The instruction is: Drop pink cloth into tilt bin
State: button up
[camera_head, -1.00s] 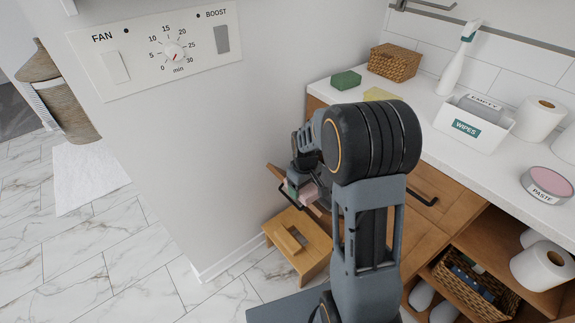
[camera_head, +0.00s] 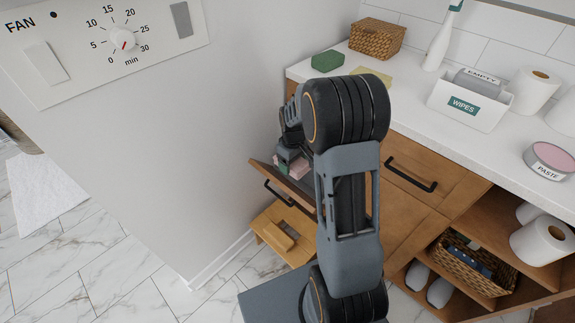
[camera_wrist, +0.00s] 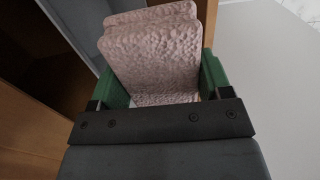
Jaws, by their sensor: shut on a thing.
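The pink cloth (camera_head: 299,168) is a folded, bumpy piece held in my gripper (camera_head: 289,158). In the wrist view the pink cloth (camera_wrist: 155,55) fills the space between the green fingers of my gripper (camera_wrist: 158,80), which is shut on it. The tilt bin (camera_head: 270,180) is a wooden front with a black handle, leaning out from the cabinet's left end. In the head view the cloth shows just above and behind its upper edge. My arm hides much of the bin's opening. A dark gap bordered by wood shows left of the cloth in the wrist view.
A wooden step stool (camera_head: 285,235) stands on the floor below the bin. The white wall (camera_head: 190,150) is close on the left. The counter holds a green sponge (camera_head: 327,61), a yellow cloth (camera_head: 372,77), a basket (camera_head: 377,38) and a wipes box (camera_head: 470,98).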

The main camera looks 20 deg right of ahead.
jog(key=shift+w+d+f+b, duration=0.15)
jog(key=shift+w+d+f, duration=0.25)
jog(key=shift+d, duration=0.4)
jog(key=shift+w+d+f+b, duration=0.2)
jog(key=shift+d+f, duration=0.25)
jog(key=shift+d, duration=0.3)
jog(key=shift+w+d+f+b, duration=0.1)
jog(key=shift+w+d+f, duration=0.3)
jog(key=shift+d, duration=0.4)
jog(key=shift+s+f, duration=0.1)
jog(key=o, duration=0.9)
jog(key=shift+o, duration=0.2)
